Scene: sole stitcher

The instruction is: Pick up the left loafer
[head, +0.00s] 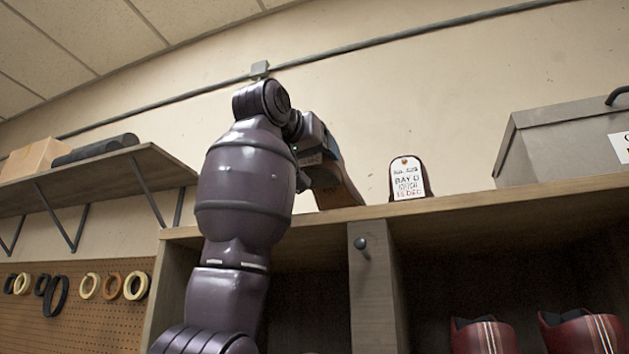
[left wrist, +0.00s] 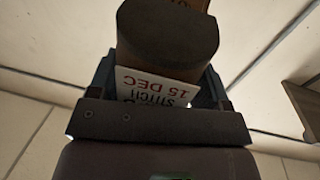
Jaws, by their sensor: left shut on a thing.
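My left gripper (head: 318,168) is above the top of the wooden shelf unit, shut on the left loafer. In the head view the loafer (head: 345,192) shows as a brown, tilted strip, partly hidden by the gripper. I cannot tell whether its lower end touches the shelf top. In the left wrist view the loafer (left wrist: 168,38) shows a dark brown end between the fingers, with a white tag (left wrist: 150,86) reading "stitch 15 dec". A second dark shoe (head: 421,166) stands to the right on the shelf top, with a white tag in front. My right gripper is not in view.
A grey metal box (head: 560,140) stands at the right on the shelf unit (head: 480,203). Red striped shoes (head: 484,336) sit in the compartment below. A wall shelf (head: 90,182) with a cardboard box (head: 32,157) is at the left. The wall above is bare except for a conduit.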

